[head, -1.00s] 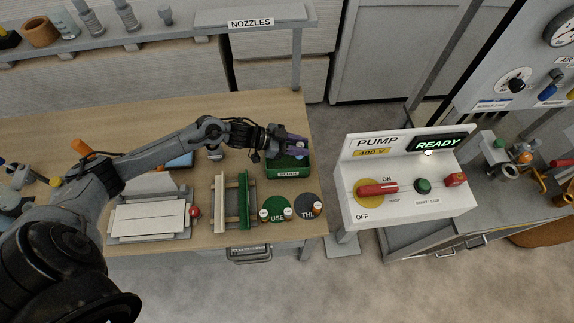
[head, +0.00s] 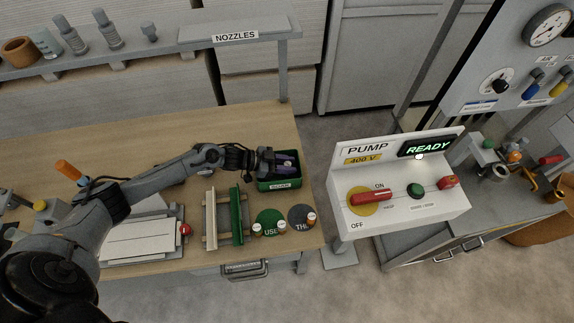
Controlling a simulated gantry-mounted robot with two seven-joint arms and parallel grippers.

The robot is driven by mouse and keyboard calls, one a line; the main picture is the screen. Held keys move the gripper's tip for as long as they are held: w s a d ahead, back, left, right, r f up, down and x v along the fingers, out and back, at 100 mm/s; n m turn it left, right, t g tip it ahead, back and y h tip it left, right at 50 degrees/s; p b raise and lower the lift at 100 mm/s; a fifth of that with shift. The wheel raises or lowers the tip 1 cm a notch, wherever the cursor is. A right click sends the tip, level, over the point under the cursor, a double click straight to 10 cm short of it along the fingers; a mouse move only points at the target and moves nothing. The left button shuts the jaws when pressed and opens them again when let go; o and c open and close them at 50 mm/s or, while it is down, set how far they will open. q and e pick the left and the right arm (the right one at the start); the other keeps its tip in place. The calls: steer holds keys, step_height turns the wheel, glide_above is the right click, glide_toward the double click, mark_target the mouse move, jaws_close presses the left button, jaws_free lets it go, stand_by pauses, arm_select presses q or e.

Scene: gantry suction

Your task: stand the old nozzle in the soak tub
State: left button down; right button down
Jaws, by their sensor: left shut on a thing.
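The soak tub (head: 279,185) is a small green box labelled SOAK at the right back part of the workbench. My left gripper (head: 287,161), with purple fingers, is at the tub's opening and points to the right. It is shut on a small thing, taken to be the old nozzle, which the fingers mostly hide. I cannot tell whether the nozzle touches the tub's floor or how upright it is. My right gripper is not in view.
A green-and-cream rack (head: 236,215) and round USE (head: 268,217) and dark (head: 298,210) pads with small nozzles lie in front of the tub. The pump box (head: 401,190) reading READY stands to the right. A NOZZLES shelf (head: 240,30) runs behind.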

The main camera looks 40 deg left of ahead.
arm_select(q)
steer(key=shift+f, duration=0.3)
steer(key=c, duration=0.8)
jaws_free()
steer(key=shift+r, duration=0.1)
steer(key=v, duration=1.2)
steer(key=shift+p, duration=0.45)
steer(key=shift+r, duration=0.15)
